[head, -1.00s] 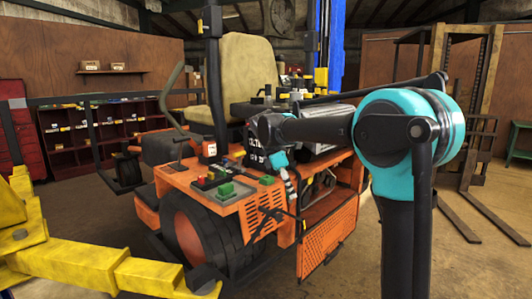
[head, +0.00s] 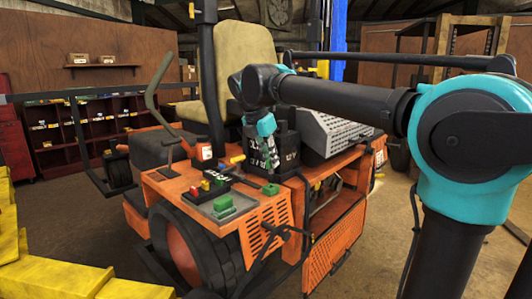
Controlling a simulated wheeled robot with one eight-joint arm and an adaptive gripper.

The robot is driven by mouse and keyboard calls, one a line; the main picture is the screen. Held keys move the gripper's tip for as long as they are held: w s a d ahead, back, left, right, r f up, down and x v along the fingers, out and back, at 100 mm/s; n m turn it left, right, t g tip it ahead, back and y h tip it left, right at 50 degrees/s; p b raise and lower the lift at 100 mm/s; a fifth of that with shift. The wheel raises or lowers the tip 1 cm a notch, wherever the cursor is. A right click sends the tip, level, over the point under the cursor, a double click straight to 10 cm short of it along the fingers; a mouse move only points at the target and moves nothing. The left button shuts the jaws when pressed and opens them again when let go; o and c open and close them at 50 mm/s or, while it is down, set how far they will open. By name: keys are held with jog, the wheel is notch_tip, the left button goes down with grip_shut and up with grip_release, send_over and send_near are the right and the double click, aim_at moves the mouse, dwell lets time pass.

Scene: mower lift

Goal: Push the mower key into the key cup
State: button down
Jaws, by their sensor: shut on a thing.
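The orange mower (head: 210,213) stands ahead of me in the head view. On its side deck is a dark control panel (head: 208,188) with small red, yellow and green parts. My gripper (head: 271,166) points down above the deck, close over the dark green block. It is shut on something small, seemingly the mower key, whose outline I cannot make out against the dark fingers. I cannot tell which part is the key cup, or whether anything touches it.
The seat (head: 240,60) and a curved lever (head: 158,82) rise behind the deck. Yellow lift parts (head: 60,280) fill the lower left. Bare floor lies at right.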

aim_at(270, 170)
jog(key=shift+w+a+f, duration=0.1)
jog(key=shift+w+f, duration=0.15)
jog(key=shift+f, duration=0.85)
jog(key=shift+w+a+f, duration=0.1)
jog(key=shift+w+f, duration=0.15)
jog(key=shift+f, duration=0.85)
jog(key=shift+d+f, duration=0.1)
jog(key=shift+f, duration=1.1)
jog(key=c, duration=1.5)
grip_release()
jog(key=shift+o, duration=0.2)
jog(key=v, duration=1.2)
